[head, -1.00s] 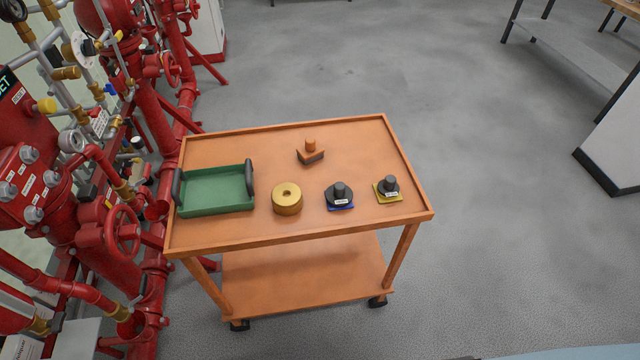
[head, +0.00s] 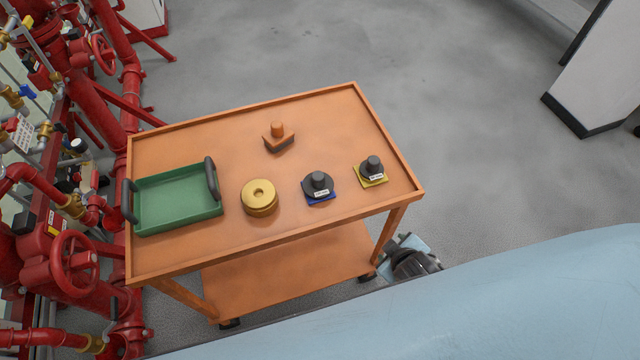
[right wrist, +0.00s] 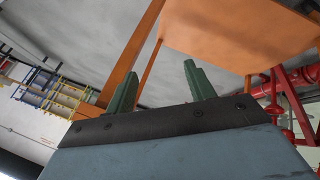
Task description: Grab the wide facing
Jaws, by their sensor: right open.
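Several small parts stand in a loose row on the orange cart top (head: 190,160) in the head view. Two are black knobbed pieces with white labels, one on a blue plate (head: 318,187) and one on a yellow plate (head: 371,171). An orange-knobbed block (head: 278,137) stands farther back. The labels are too small to read, so I cannot tell which is the wide facing. My right gripper (right wrist: 160,70) is open and empty, its green fingers apart below the cart's top. My left gripper is not in view.
A green tray with black handles (head: 178,202) sits at the cart's left end. Red pipes and valve wheels (head: 72,262) stand close on the left. A white cabinet (head: 600,75) is at the upper right. Grey floor is clear behind the cart.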

